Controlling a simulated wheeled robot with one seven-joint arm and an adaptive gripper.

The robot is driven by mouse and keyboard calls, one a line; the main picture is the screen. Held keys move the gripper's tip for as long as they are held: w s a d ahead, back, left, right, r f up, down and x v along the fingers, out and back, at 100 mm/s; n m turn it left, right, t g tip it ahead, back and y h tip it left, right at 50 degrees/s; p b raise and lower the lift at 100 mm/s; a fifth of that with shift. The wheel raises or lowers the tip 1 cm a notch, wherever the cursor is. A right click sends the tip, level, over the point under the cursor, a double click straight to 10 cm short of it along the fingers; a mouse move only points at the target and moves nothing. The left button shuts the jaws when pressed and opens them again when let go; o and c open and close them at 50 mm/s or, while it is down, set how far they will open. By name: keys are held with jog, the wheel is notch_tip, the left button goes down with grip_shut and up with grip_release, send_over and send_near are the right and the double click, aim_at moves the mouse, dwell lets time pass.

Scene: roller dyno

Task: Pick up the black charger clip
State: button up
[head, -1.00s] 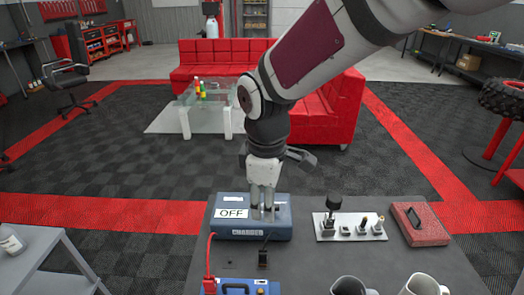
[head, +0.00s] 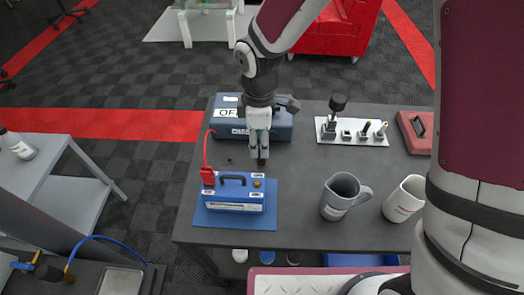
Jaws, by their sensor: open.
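The black charger clip (head: 262,162) stands on the dark table (head: 300,215) in front of the blue charger box (head: 283,127), which is marked OFF. It is small and partly hidden by my gripper (head: 260,152). My gripper is open and points down, with its fingertips right at the clip. I cannot tell whether they touch it. A red clip (head: 207,175) sits on the left end of a blue battery (head: 236,196), with a red cable running up to the charger.
The battery stands on a blue mat (head: 262,224). A grey mug (head: 341,196) and a white mug (head: 402,198) stand to the right. Behind them are a white tool holder (head: 325,138) and a red case (head: 412,138). The table between mat and mugs is clear.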

jog(key=f, duration=0.5)
jog(key=shift+d+f, duration=0.1)
jog(key=shift+d, duration=0.1)
grip_shut()
